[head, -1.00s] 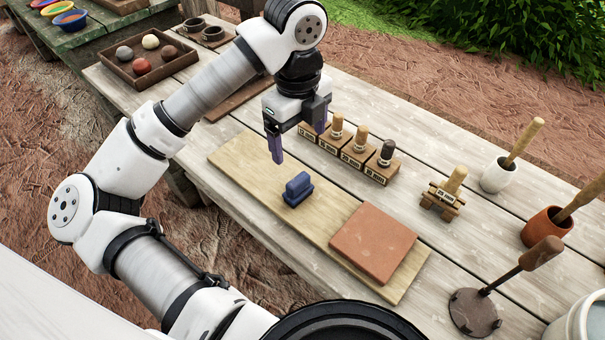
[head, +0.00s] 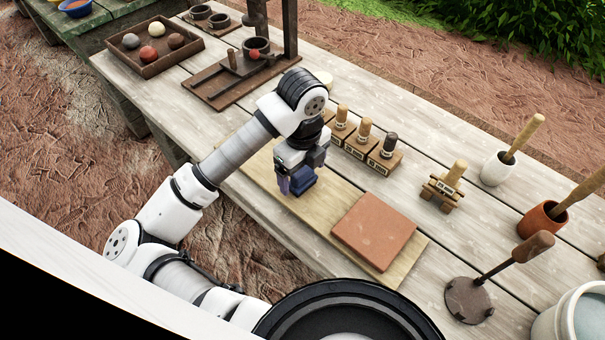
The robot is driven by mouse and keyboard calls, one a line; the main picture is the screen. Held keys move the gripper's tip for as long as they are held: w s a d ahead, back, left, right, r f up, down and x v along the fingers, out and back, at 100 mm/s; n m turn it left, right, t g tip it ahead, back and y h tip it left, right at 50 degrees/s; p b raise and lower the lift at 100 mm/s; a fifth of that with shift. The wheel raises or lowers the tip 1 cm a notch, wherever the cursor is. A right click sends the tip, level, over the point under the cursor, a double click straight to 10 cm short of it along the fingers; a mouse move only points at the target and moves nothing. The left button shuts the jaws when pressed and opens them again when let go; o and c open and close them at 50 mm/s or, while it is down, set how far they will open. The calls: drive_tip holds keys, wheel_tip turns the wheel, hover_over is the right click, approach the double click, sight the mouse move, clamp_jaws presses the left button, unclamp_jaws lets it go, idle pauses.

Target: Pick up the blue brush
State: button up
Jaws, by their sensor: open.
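The blue brush (head: 303,184) lies on the pale wooden board (head: 330,208), left of the terracotta tile. It is a small block with a raised grip, and its left part is hidden by my gripper. My gripper (head: 296,185) points down at the brush, with its purple fingers low around or beside it. One finger shows at the brush's left side; the other is mostly hidden. The jaws are open. I cannot tell whether a finger touches the brush.
A terracotta tile (head: 381,231) lies on the board's right part. Several labelled wooden stamps (head: 365,145) stand behind it. A dark stand (head: 243,77) and a tray of balls (head: 146,50) are at the back left. A white mortar (head: 497,169) and an orange mortar (head: 545,222) stand right.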

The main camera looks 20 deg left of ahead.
drive_tip(key=shift+f, duration=0.95)
drive_tip(key=shift+c, duration=0.3)
drive_tip(key=c, duration=1)
drive_tip(key=shift+r, duration=0.15)
wheel_tip(320, 180, up, 20)
drive_tip(key=shift+f+b, duration=0.1)
drive_tip(key=shift+b, duration=1.15)
